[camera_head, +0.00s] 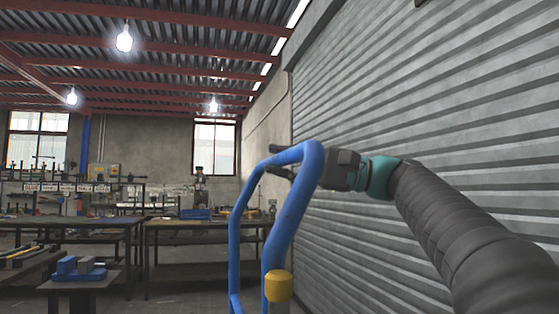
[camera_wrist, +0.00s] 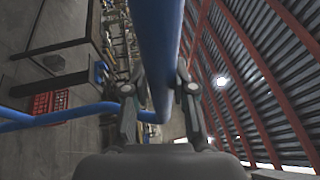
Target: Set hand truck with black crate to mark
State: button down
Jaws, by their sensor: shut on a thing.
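The hand truck shows as a blue tubular handle frame (camera_head: 293,215) in the middle of the head view, upright in front of me. My gripper (camera_head: 290,163) is shut on the frame near its top bend. In the wrist view the blue tube (camera_wrist: 157,45) passes between my gripper's two fingers (camera_wrist: 160,92). Another blue tube (camera_wrist: 60,117) of the frame runs off to the left there. The hand truck's base and wheels are out of view. I see no black crate and no floor mark in either view.
A grey roller shutter (camera_head: 440,110) stands close on the right. Workbenches (camera_head: 190,222) stand along the back, with a low table (camera_head: 78,285) at left. A yellow-topped post (camera_head: 278,286) shows low beside the frame. A red crate (camera_wrist: 45,103) is on the floor.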

jog(key=c, duration=0.9)
grip_release()
jog(key=shift+d, duration=0.15)
jog(key=d, duration=0.3)
jog(key=d+f, duration=0.1)
jog(key=d, duration=0.3)
jog(key=s+d+f, duration=0.1)
jog(key=d, duration=0.3)
jog(key=shift+d+f, duration=0.1)
jog(key=shift+d, duration=0.15)
jog(key=shift+w, duration=0.1)
